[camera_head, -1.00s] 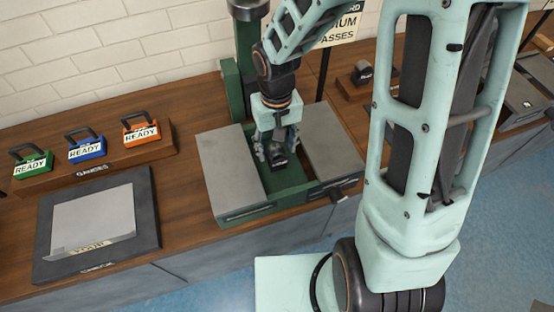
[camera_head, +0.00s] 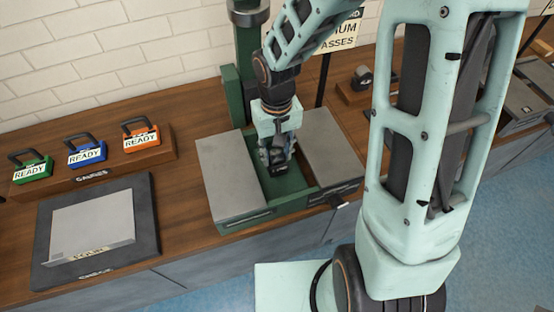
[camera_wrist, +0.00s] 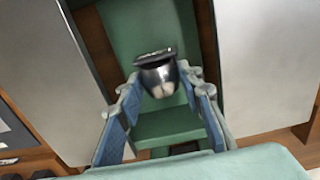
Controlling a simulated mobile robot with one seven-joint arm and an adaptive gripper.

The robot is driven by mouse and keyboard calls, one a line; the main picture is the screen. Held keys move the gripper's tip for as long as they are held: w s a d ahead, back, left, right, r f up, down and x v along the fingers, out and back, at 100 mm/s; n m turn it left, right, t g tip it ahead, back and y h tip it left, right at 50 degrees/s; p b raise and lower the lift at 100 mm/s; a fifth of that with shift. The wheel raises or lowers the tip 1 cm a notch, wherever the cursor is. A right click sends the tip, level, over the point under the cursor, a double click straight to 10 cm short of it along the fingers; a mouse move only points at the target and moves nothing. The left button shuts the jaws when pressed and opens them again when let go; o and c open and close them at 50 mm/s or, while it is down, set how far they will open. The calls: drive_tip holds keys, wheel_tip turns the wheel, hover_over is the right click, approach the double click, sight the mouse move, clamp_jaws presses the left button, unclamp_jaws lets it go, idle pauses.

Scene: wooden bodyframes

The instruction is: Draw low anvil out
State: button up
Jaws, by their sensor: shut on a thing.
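In the wrist view a dark, shiny metal piece with a flat top and tapered body, which looks like the low anvil (camera_wrist: 160,80), sits between the tips of my gripper (camera_wrist: 159,74). My gripper is shut on it. In the head view my gripper (camera_head: 277,166) points down into the green channel of a press-like fixture (camera_head: 240,216), between two grey plates. The anvil is mostly hidden there by the fingers. I cannot tell whether it touches the green bed below.
The grey plates (camera_head: 229,175) and (camera_head: 332,145) flank the channel closely. A green column (camera_head: 246,60) rises behind. At left are a dark framed tray (camera_head: 141,200) and a wooden block (camera_head: 104,172) with green, blue and orange READY locks. A black handle (camera_head: 339,201) juts out in front.

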drive_tip(key=shift+r+p, duration=0.5)
drive_tip(key=shift+r, duration=0.25)
drive_tip(key=shift+r+p, duration=1.25)
drive_tip(key=shift+r, duration=0.35)
